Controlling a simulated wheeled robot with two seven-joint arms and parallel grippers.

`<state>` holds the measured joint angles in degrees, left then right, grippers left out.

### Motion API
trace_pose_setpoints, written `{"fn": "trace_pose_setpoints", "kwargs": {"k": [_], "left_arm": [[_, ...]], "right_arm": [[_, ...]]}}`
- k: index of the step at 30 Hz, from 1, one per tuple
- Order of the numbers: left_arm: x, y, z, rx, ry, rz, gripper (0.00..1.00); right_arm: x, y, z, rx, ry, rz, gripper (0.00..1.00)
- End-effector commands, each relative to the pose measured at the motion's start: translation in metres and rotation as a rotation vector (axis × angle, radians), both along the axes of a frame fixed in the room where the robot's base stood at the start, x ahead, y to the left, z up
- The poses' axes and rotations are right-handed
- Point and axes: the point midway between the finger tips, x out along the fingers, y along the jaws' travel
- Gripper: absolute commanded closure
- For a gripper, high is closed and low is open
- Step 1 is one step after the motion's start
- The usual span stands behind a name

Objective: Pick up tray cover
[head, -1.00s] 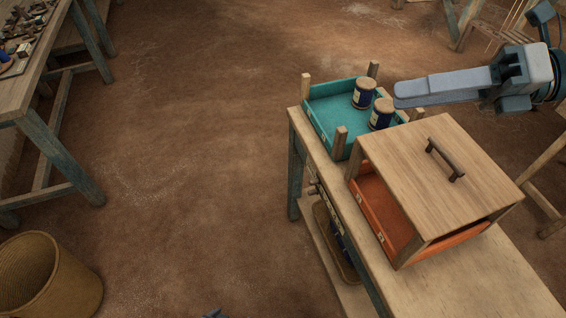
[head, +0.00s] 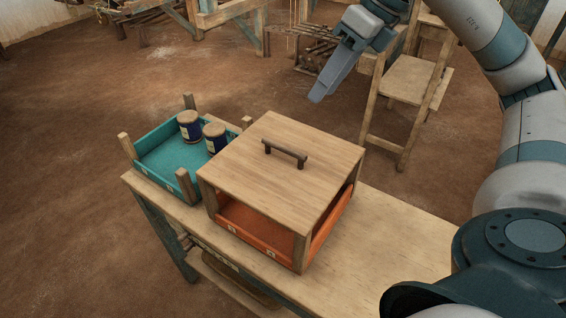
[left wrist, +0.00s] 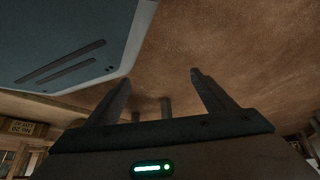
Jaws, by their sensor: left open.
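The tray cover (head: 255,178) is a flat pale wooden board with a dark bar handle (head: 284,153) on top. It sits on corner posts over an orange tray (head: 262,222), whose inside is mostly hidden. My right gripper (head: 318,97) is up behind the cover in the head view, pointing down and left, apart from the handle. Its fingers overlap, so I cannot tell whether it is open. My left gripper (left wrist: 160,78) shows only in the left wrist view, with its two fingers apart and nothing between them.
A teal tray (head: 160,163) with corner posts stands left of the covered tray and holds two spools (head: 189,126) (head: 215,137). Both trays are on a wooden table (head: 385,235), bare at its right part. A wooden chair (head: 412,85) stands behind.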

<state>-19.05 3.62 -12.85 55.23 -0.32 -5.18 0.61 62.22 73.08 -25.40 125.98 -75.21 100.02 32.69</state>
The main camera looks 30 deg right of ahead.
Motion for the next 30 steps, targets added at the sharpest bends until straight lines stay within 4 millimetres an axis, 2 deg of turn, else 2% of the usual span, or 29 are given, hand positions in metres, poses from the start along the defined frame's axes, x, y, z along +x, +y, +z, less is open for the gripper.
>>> {"fn": "trace_pose_setpoints", "kwargs": {"k": [5,13,21,27,30], "left_arm": [[-0.005,0.002,-0.001,0.004,0.014,0.000,0.23],[-0.022,0.010,-0.004,0.019,0.058,0.001,0.23],[-0.060,0.024,-0.014,0.046,0.149,0.002,0.23],[-0.077,0.031,-0.020,0.058,0.190,0.003,0.23],[-0.077,0.031,-0.021,0.060,0.192,0.003,0.23]], "right_arm": [[0.004,0.005,-0.014,0.000,0.004,0.002,0.66],[0.016,0.020,-0.055,0.000,0.006,0.003,0.66],[0.029,0.034,-0.095,0.002,0.004,0.003,0.66],[0.034,0.038,-0.108,0.001,0.001,0.002,0.66],[0.034,0.038,-0.110,0.001,0.000,0.001,0.66]]}}
